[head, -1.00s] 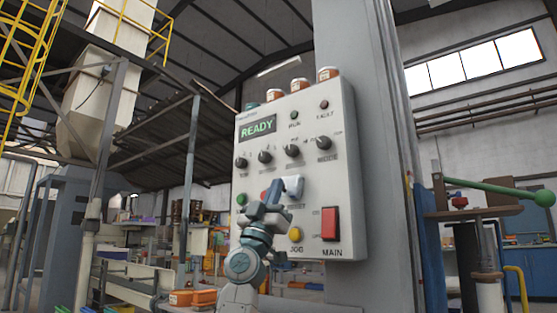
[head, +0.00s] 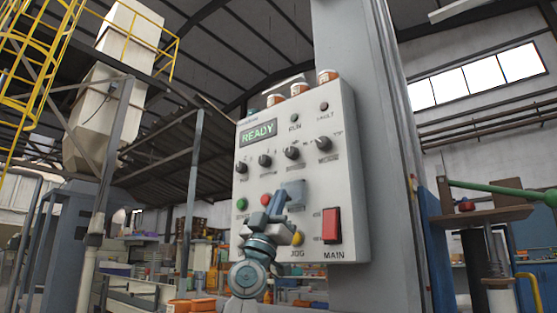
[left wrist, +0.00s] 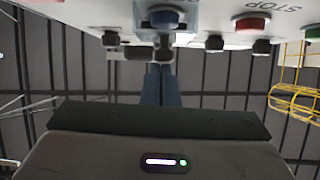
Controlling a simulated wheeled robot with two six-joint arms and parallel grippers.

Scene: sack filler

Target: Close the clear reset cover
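The clear reset cover (head: 293,193) is a pale, see-through square on the grey control panel, right of the red stop button (head: 265,200). In the left wrist view, the cover (left wrist: 187,17) shows at the top edge around the blue reset button (left wrist: 164,18). I cannot tell whether it lies fully flush. My left gripper (head: 276,200) is in front of the panel at the cover's lower left and hides part of that area. In the left wrist view, its fingers (left wrist: 163,85) are together with nothing seen between them. Whether they touch the cover is unclear. My right gripper is not in view.
The space in front of the panel's right side looks clear.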

